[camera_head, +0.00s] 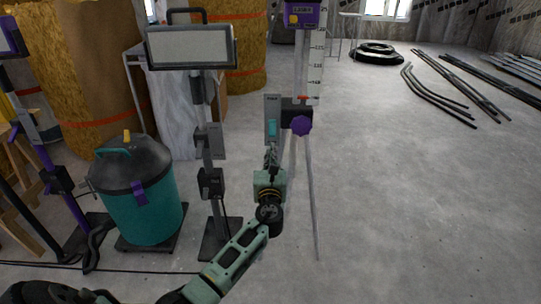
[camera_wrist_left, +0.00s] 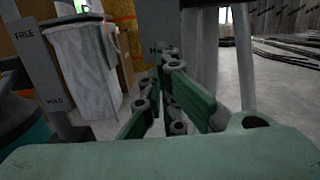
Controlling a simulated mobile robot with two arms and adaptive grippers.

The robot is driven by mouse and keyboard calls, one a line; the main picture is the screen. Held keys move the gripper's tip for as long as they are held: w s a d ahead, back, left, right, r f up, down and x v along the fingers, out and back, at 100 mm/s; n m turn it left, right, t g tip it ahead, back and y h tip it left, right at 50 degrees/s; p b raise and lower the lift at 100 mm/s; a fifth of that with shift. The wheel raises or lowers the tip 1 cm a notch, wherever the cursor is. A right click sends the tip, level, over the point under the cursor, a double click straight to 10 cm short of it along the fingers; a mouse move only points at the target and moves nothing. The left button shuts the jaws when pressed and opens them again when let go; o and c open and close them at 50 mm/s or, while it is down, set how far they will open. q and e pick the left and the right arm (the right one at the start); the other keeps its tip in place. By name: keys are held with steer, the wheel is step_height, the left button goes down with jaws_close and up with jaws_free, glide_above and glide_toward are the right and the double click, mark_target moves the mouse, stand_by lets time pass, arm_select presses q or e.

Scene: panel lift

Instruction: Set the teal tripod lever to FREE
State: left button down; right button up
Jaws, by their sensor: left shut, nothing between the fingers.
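The tripod (camera_head: 309,185) stands in the middle, with a purple laser unit (camera_head: 303,14) on top and a purple knob (camera_head: 301,123) on its side. A grey plate (camera_head: 273,104) is fixed beside the knob, and the teal lever (camera_head: 272,128) sits on its lower half. The plate's top label is too small to read. My left gripper (camera_head: 271,154) is just below the lever; I cannot tell whether they touch. In the left wrist view, its shut, empty fingers (camera_wrist_left: 168,85) point at a grey plate (camera_wrist_left: 157,28) with a partly hidden label; the lever does not show there.
A work lamp (camera_head: 190,47) on a stand is to the left; a plate marked FREE and HOLD (camera_wrist_left: 38,65) shows in the left wrist view. A teal vacuum (camera_head: 140,195) stands further left. Pipes (camera_head: 450,85) lie at the back right. The right floor is clear.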

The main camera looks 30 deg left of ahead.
mark_target(272, 130)
arm_select(q)
steer(key=r, duration=0.1)
steer(key=r+p, duration=0.1)
steer(key=s+r, duration=0.1)
steer(key=shift+s+d+r, duration=0.1)
steer(key=shift+d, duration=0.3)
steer(key=shift+s+r, duration=0.1)
steer(key=shift+r, duration=0.05)
